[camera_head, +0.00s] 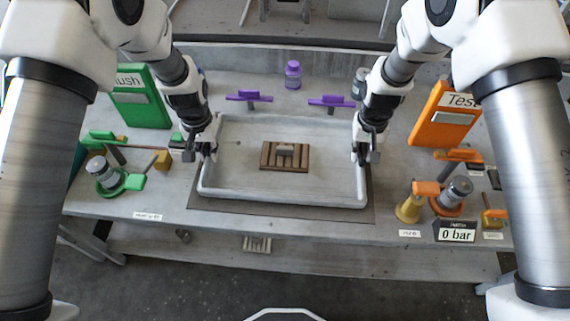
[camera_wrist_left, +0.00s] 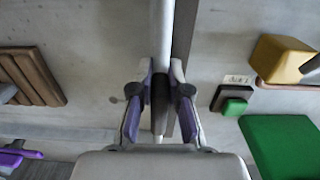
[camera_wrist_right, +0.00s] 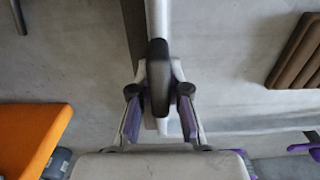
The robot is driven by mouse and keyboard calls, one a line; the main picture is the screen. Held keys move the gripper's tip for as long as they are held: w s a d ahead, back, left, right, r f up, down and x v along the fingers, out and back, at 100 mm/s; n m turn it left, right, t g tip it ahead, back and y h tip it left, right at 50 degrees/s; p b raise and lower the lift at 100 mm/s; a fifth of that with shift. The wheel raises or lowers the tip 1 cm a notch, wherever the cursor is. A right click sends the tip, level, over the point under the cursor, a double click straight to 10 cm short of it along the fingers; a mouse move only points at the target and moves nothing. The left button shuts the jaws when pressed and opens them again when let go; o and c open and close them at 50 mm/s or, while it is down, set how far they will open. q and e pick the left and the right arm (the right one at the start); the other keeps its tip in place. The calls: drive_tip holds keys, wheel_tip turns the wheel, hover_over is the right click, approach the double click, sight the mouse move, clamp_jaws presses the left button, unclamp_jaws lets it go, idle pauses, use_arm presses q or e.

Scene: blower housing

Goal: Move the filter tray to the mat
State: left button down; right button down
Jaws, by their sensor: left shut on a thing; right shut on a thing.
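The filter tray (camera_head: 237,187) is a wide, shallow light-grey tray with raised walls, in the middle of the table in the head view. A brown ribbed block (camera_head: 270,156) with a grey handle lies inside it. The dark mat (camera_head: 364,213) shows as a border around and under the tray. My left gripper (camera_head: 208,150) is shut on the tray's left wall; that wall runs between its fingers in the left wrist view (camera_wrist_left: 160,92). My right gripper (camera_head: 366,152) is shut on the right wall, also in the right wrist view (camera_wrist_right: 159,92). I cannot tell whether the tray touches the mat.
A green panel (camera_head: 140,95) and green fittings (camera_head: 111,181) stand at left. An orange panel (camera_head: 443,113), orange fittings (camera_head: 425,189) and a "0 bar" display (camera_head: 457,232) stand at right. Purple handles (camera_head: 249,97) and a purple bottle (camera_head: 292,75) are behind the tray.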

use_arm(q)
drive_tip(key=c, duration=1.1)
unclamp_jaws()
drive_tip(key=shift+f, duration=0.2)
drive_tip(key=shift+c, duration=0.2)
use_arm(e)
drive_tip(key=c, duration=1.1)
unclamp_jaws()
drive_tip(key=shift+f, duration=0.15)
drive_tip(key=shift+c, duration=0.2)
use_arm(q)
wheel_tip(320, 180, up, 12)
drive_tip(key=shift+f, duration=0.1)
use_arm(e)
wheel_tip(320, 180, up, 12)
drive_tip(key=shift+s, duration=0.1)
